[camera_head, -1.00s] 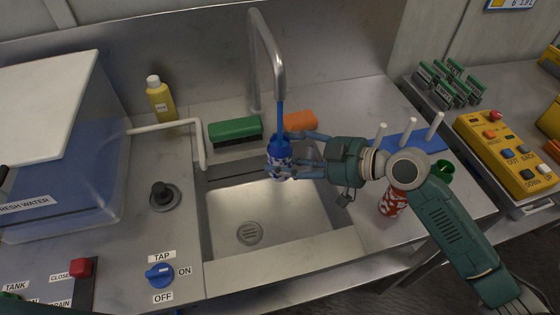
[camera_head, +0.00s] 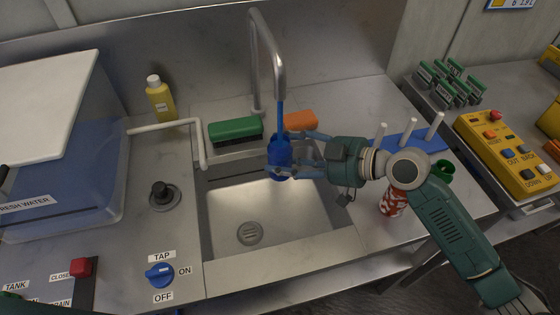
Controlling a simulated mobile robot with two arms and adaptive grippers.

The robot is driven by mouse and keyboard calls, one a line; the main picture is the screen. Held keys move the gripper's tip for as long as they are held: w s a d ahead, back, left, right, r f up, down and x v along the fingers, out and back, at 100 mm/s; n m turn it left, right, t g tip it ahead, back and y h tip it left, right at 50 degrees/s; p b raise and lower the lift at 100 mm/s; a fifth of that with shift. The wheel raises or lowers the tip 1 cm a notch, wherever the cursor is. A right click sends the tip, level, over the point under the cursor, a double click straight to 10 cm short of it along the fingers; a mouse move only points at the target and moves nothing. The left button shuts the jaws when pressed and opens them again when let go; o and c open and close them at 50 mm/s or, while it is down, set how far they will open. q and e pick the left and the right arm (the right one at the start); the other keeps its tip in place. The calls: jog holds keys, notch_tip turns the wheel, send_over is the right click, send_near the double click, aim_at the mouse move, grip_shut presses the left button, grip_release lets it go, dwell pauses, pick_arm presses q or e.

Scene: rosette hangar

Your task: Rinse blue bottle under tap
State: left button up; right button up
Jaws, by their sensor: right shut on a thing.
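The blue bottle (camera_head: 280,152) is upright over the back part of the sink (camera_head: 235,215). My right gripper (camera_head: 285,155) reaches in from the right and is shut on it. A thin blue stream (camera_head: 280,118) runs from the mouth of the curved metal tap (camera_head: 278,75) down onto the top of the bottle. The blue tap knob (camera_head: 159,276) has its mark turned toward ON. My fingers hide part of the bottle; no pale patches show on the part I see. My left gripper is not in view.
A green brush (camera_head: 235,128) and an orange block (camera_head: 300,121) lie behind the sink. A red and white can (camera_head: 393,203) stands right of it under my arm, near a blue rack with white pegs (camera_head: 415,142). A fresh water tank (camera_head: 60,140) stands left.

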jog(key=shift+s, duration=0.1)
jog(key=shift+s+d+r+p, duration=0.1)
jog(key=shift+s+p, duration=0.4)
jog(key=shift+s, duration=0.8)
jog(key=s+p, duration=0.1)
jog(key=s, duration=0.5)
jog(key=shift+p, duration=0.3)
jog(key=shift+s+d, duration=0.1)
